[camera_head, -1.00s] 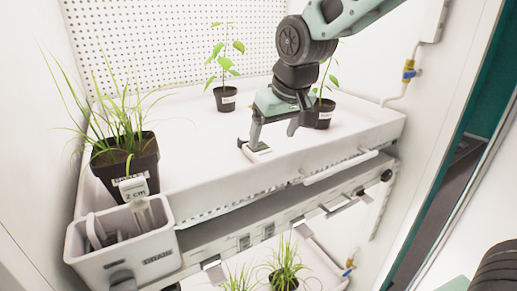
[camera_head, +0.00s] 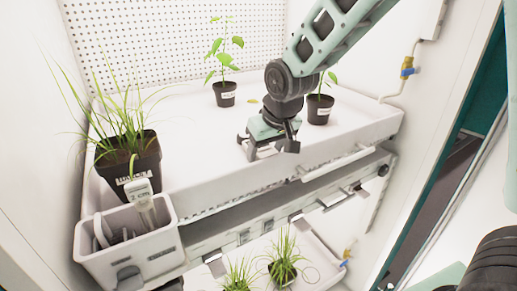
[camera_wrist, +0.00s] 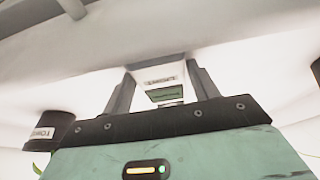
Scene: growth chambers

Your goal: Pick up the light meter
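The light meter is a small white device with a dark printed label and a green display. In the wrist view the light meter (camera_wrist: 166,82) lies between the two fingers of my gripper (camera_wrist: 160,92), with a narrow gap beside the fingers. In the head view my gripper (camera_head: 270,150) is low over the white tray (camera_head: 195,120), near its front edge. Its fingers are spread. In that view the light meter is mostly hidden by the fingers and palm.
Two potted seedlings (camera_head: 225,94) (camera_head: 319,108) stand behind and beside my gripper. A potted grass plant (camera_head: 130,165) is at left, above a white bin (camera_head: 125,245) holding a tagged item (camera_head: 140,190). A lower shelf holds more grass pots (camera_head: 284,268). The tray's middle is clear.

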